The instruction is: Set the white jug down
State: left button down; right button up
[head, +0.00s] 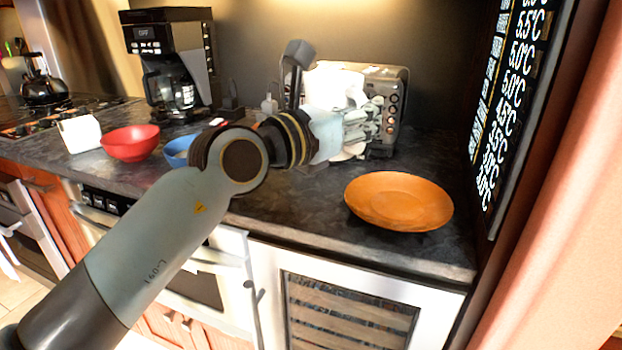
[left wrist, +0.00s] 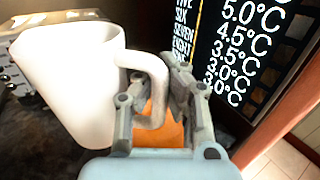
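The white jug (left wrist: 72,85) fills the left part of the left wrist view, its handle (left wrist: 155,80) pointing toward my fingers. My left gripper (left wrist: 150,100) has its fingers on both sides of the handle and is shut on it. In the head view the jug (head: 333,84) shows as a white shape partly hidden behind my left gripper (head: 360,128), in front of the toaster oven. The jug's base is hidden in the head view, so I cannot tell whether it touches the counter. My right gripper is in neither view.
An orange plate (head: 398,201) lies on the dark counter (head: 310,228) to the right. The toaster oven (head: 392,84) stands behind the gripper. A red bowl (head: 130,143), a blue bowl (head: 178,152) and a coffee maker (head: 172,60) are left. A display panel (head: 515,95) bounds the right.

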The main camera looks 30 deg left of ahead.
pick_arm(q)
jog(key=a, duration=0.1)
jog(key=a+f, duration=0.2)
jog(key=shift+w+a+f, duration=0.1)
jog(key=shift+w+a, duration=0.15)
jog(key=shift+a, duration=0.05)
jog(key=a+f+b, duration=0.2)
jog(key=f, duration=0.1)
jog(key=a+f+b, duration=0.2)
jog(key=a+b, duration=0.1)
jog(key=a+f+b, duration=0.2)
jog(key=f+b, duration=0.1)
jog(key=shift+w+a+f, duration=0.3)
jog(key=shift+a+f, duration=0.05)
jog(key=shift+a, duration=0.05)
jog(key=shift+r, duration=0.2)
jog(key=shift+f, duration=0.2)
jog(key=c, duration=1.5)
grip_release()
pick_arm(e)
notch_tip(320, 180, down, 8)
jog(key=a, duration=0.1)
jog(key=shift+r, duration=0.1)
